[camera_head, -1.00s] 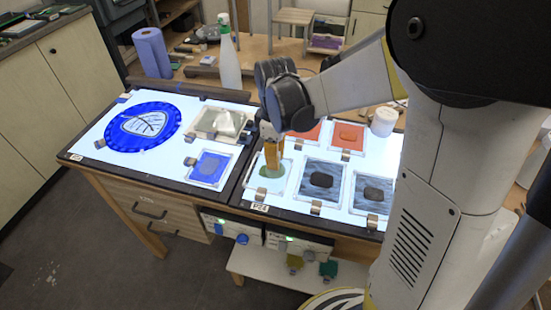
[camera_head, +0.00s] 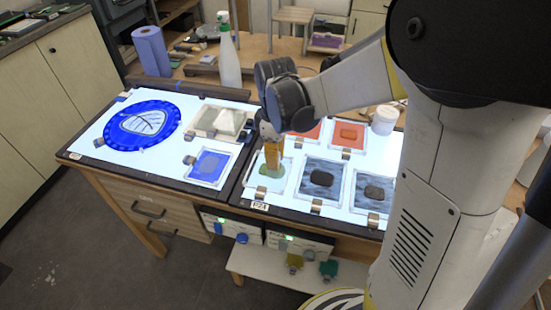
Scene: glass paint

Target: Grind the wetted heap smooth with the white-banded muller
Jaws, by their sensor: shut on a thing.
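My gripper (camera_head: 270,132) is shut on an upright amber tool (camera_head: 273,154), which seems to be the muller. I cannot make out a white band on it at this size. Its lower end is at a green patch (camera_head: 274,172) on a pale slab (camera_head: 262,184) at the near left of the right light panel. The tool covers part of the patch. I cannot tell whether it touches the slab or how smooth the green is.
Two grey slabs with dark patches (camera_head: 322,178) (camera_head: 373,192) lie to the right. Orange slabs (camera_head: 347,136) lie behind, with a white tub (camera_head: 384,120) nearby. The left panel holds a blue disc (camera_head: 115,126) and a blue slab (camera_head: 209,166). A spray bottle (camera_head: 229,60) stands behind.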

